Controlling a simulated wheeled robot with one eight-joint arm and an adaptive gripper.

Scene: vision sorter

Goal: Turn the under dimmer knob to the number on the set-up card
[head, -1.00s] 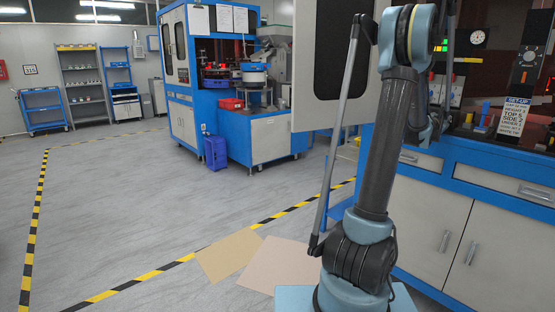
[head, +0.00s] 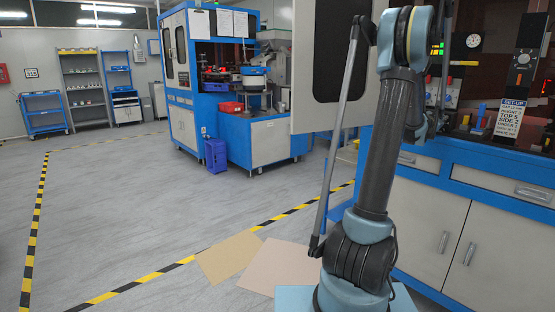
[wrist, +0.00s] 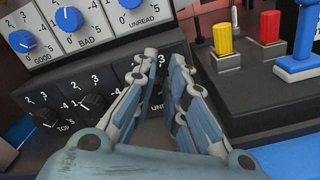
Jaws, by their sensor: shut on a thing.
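In the wrist view, my gripper (wrist: 163,57) reaches to the right end of the lower dimmer row, over the under dimmer's place. Its fingers are closed there, and the under knob is hidden between and behind them. Part of the under label (wrist: 157,102) shows between the fingers. The set-up card (head: 509,118) stands on the bench at the right in the head view. It reads top 5 and side 2; its under line is too small to read surely. My gripper is not clearly seen in the head view.
The black top knob (wrist: 45,117) and side knob (wrist: 95,103) are to the left. Blue good (wrist: 21,41), bad (wrist: 69,18) and unread knobs sit above.

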